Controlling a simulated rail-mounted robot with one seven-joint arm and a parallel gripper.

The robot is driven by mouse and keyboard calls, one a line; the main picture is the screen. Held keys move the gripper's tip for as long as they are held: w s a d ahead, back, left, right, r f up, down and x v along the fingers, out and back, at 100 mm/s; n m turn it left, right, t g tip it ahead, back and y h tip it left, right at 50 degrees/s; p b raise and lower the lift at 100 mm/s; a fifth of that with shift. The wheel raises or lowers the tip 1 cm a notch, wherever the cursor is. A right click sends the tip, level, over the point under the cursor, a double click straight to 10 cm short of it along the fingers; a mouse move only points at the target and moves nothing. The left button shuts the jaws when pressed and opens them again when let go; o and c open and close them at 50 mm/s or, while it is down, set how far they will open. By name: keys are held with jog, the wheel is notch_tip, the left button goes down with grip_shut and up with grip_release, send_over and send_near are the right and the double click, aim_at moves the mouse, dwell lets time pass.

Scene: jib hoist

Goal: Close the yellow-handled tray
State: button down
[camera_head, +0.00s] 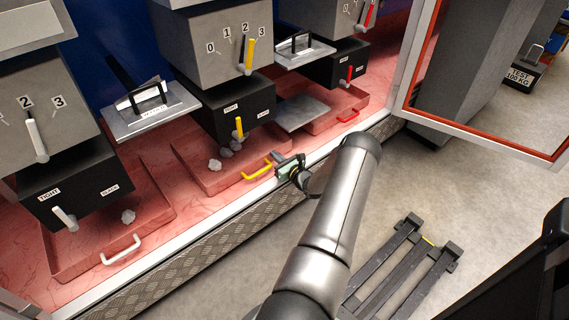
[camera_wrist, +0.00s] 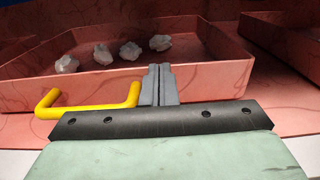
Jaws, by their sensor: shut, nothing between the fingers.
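The yellow-handled tray (camera_head: 222,187) is a shallow red tray that extends out from beneath the middle black box, holding several pale lumps. Its yellow handle (camera_head: 257,172) is on the front wall. In the wrist view the front wall of the tray (camera_wrist: 215,88) spans the picture, and the yellow handle (camera_wrist: 85,110) is on the left. My gripper (camera_head: 278,167) is beside the right end of the handle. Its fingers (camera_wrist: 158,82) are shut and empty, in front of the front wall and right of the handle; whether they touch either is unclear.
A white-handled tray (camera_head: 160,233) lies at the left and a red-handled tray (camera_head: 318,128) at the right. Yellow levers (camera_head: 239,128) stick out above the middle tray. A metal ledge (camera_head: 185,235) runs along the front. An open red-edged door frame (camera_head: 480,133) stands at the right.

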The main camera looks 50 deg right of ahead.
jog(key=shift+w+d+r, duration=0.1)
jog(key=shift+w+r, duration=0.05)
jog(key=shift+w, duration=0.25)
jog(key=shift+w+r, duration=0.1)
jog(key=shift+w, duration=0.05)
jog(key=s+a+p, duration=0.2)
jog(key=s+p, duration=0.3)
jog(key=s, duration=0.9)
jog(key=shift+s+a+f, duration=0.25)
jog(key=shift+s+a, duration=0.1)
